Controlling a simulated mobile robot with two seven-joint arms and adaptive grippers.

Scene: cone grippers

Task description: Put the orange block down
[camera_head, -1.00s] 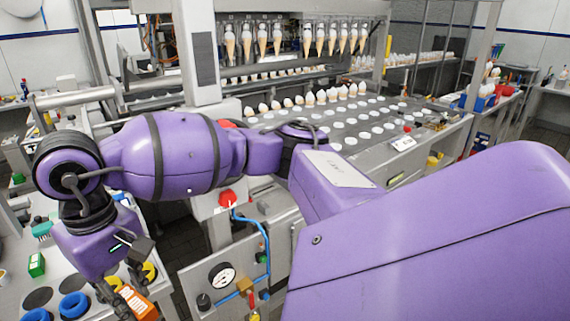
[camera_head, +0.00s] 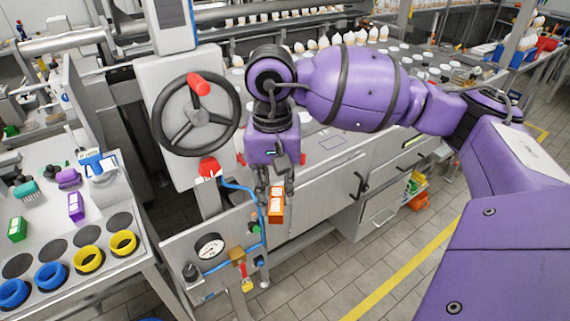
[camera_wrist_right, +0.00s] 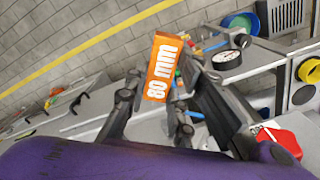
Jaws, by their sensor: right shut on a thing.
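The orange block (camera_head: 275,204) hangs in my right gripper (camera_head: 275,186), in front of the machine's panel in the head view. In the right wrist view the block (camera_wrist_right: 162,68) shows a white "80 mm" label. The fingers of my right gripper (camera_wrist_right: 155,105) are shut on it, one on each side. The block is held in the air, apart from any surface. My left gripper is not in view.
A grey table (camera_head: 100,285) at left bears a green block (camera_head: 17,228), a purple block (camera_head: 76,206), and blue and yellow rings in holes. A handwheel (camera_head: 195,114), a gauge (camera_head: 209,246) and a blue hose (camera_head: 250,191) are near the arm. Tiled floor lies at right.

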